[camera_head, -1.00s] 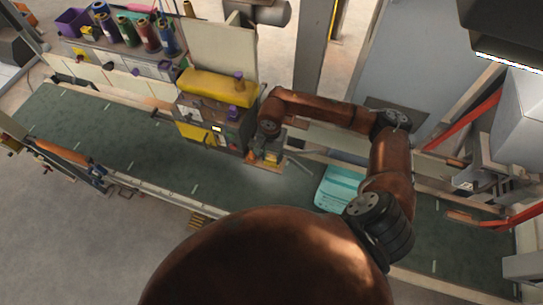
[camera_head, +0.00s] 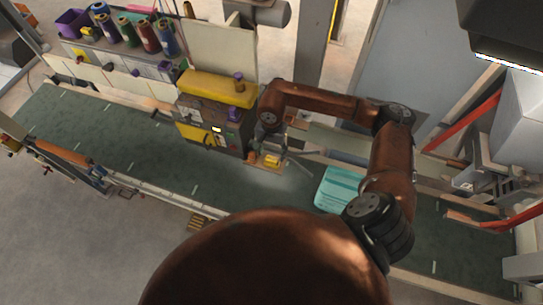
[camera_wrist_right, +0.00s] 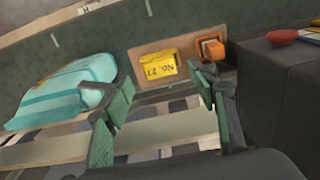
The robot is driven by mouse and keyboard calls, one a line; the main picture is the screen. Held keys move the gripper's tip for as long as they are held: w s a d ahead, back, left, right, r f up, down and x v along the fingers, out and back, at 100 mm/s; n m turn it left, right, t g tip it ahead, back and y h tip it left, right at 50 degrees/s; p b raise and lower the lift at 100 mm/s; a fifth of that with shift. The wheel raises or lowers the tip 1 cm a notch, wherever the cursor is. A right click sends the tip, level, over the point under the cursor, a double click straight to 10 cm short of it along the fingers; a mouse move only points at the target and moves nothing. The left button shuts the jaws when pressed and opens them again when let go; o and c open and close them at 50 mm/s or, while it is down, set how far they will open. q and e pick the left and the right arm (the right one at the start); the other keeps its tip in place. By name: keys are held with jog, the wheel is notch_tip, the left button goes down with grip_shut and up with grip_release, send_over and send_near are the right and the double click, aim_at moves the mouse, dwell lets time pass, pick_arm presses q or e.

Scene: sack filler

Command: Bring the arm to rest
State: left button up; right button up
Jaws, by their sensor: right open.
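My right arm is copper-brown and reaches over the dark green conveyor (camera_head: 130,140) in the head view. Its gripper (camera_head: 276,146) hangs beside the control box and is small there. In the right wrist view the gripper (camera_wrist_right: 163,93) is open, with its green finger pads apart and nothing between them. Beyond the fingers a yellow block marked No. 27 (camera_wrist_right: 152,68) lies on a tan board, beside an orange piece (camera_wrist_right: 212,49). The yellow block also shows in the head view (camera_head: 271,161). My left gripper is not in view.
A teal sack (camera_head: 339,188) lies on the conveyor, partly behind my arm. The yellow-topped control box (camera_head: 215,120) stands close left of the gripper. Red bars (camera_head: 466,122) and grey machinery stand at right. The conveyor's left stretch is clear.

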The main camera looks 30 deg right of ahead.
notch_tip(320, 180, up, 8)
jog(key=shift+r, duration=0.2)
